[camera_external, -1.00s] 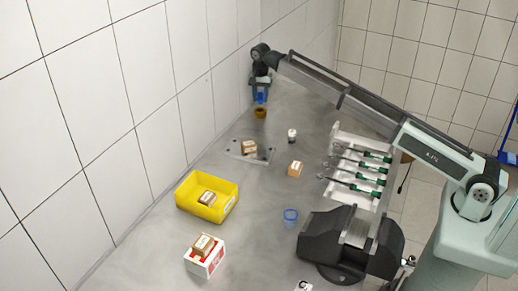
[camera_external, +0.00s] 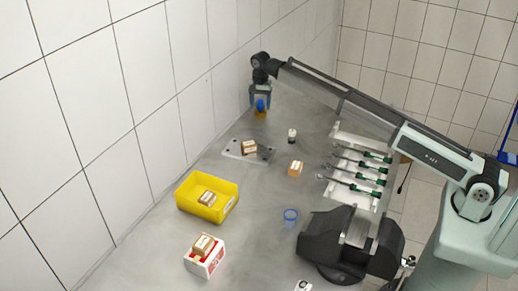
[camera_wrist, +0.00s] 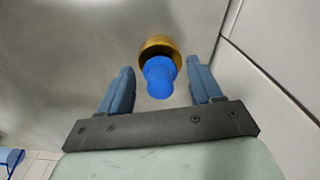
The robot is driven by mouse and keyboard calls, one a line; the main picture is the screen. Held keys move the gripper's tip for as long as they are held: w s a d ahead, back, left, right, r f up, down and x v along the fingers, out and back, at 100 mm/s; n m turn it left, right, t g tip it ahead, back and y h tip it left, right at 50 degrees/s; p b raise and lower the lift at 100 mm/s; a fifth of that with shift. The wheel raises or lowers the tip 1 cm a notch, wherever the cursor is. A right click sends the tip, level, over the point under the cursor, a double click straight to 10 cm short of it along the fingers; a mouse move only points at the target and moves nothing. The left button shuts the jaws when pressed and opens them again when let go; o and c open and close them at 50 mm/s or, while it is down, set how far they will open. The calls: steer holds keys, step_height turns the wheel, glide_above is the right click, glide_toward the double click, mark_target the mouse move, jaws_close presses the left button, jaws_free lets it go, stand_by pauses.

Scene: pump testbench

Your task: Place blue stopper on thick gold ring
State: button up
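The blue stopper (camera_external: 261,104) sits at the thick gold ring (camera_external: 260,114) at the far end of the table. In the wrist view the blue stopper (camera_wrist: 160,78) lines up with the gold ring (camera_wrist: 160,43), which shows behind it with its rim around the stopper's far end. How deep it sits cannot be told. My gripper (camera_wrist: 161,66) is open, with one finger on each side of the stopper and a visible gap to each. In the external view my gripper (camera_external: 260,101) points down over the stopper.
The tiled wall (camera_wrist: 265,75) is close to the right finger. The table around the ring is clear.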

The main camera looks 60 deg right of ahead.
mark_target(260, 100)
step_height(260, 100, up, 12)
steer(key=shift+r, duration=0.15)
stand_by(0.7)
